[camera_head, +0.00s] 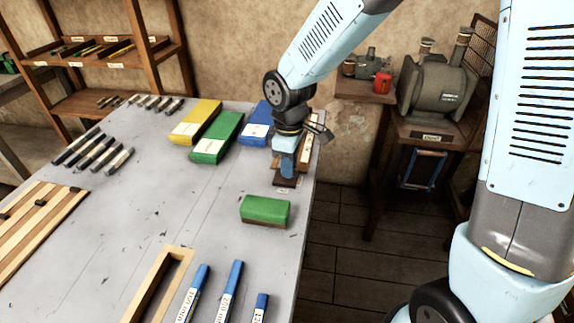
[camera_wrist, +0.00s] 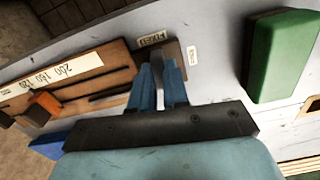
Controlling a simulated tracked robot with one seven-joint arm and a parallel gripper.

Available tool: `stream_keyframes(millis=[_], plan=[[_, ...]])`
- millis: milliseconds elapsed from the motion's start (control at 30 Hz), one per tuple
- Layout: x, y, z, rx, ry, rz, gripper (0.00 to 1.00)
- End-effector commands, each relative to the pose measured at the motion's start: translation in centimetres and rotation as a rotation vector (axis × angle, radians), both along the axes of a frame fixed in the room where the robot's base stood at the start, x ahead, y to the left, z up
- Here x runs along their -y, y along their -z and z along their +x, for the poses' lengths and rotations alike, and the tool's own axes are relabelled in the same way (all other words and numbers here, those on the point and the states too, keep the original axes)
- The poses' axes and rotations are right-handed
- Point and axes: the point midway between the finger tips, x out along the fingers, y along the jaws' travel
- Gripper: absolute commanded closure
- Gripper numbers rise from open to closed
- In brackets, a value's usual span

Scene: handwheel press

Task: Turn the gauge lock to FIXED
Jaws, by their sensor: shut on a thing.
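My gripper (camera_head: 285,176) points down at the right edge of the workbench. In the wrist view my blue fingers (camera_wrist: 158,84) are shut on the grey gauge lock (camera_wrist: 157,66). Most of the lock is hidden between the fingers. A label that seems to read FIXED (camera_wrist: 152,39) sits on the brown block beside the lock. A smaller white label (camera_wrist: 193,56) lies on the bench on the other side, its word too small to read. The wooden gauge (camera_wrist: 70,78), with a numbered strip, runs left from the lock. It is partly hidden behind my gripper in the head view (camera_head: 307,143).
A green-topped block (camera_head: 265,209) stands close in front of my gripper. Blue (camera_head: 256,125), green (camera_head: 217,138) and yellow (camera_head: 196,122) boxes lie to its left. Blue-handled tools (camera_head: 231,290) and a wooden frame (camera_head: 158,285) lie nearer. The middle of the bench is clear.

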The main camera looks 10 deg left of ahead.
Motion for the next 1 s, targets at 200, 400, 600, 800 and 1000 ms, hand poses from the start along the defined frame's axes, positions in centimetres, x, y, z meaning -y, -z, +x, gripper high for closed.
stream_keyframes(millis=[200, 400, 600, 800, 1000], plan=[[0.08, -0.09, 0.27, 0.003, -0.089, 0.0, 1.0], [0.09, -0.09, 0.32, 0.003, -0.128, 0.0, 1.0], [0.09, -0.1, 0.34, 0.003, -0.137, 0.0, 1.0], [0.1, -0.1, 0.36, 0.004, -0.137, 0.0, 1.0], [0.08, -0.07, 0.29, 0.003, -0.137, -0.001, 0.7]])
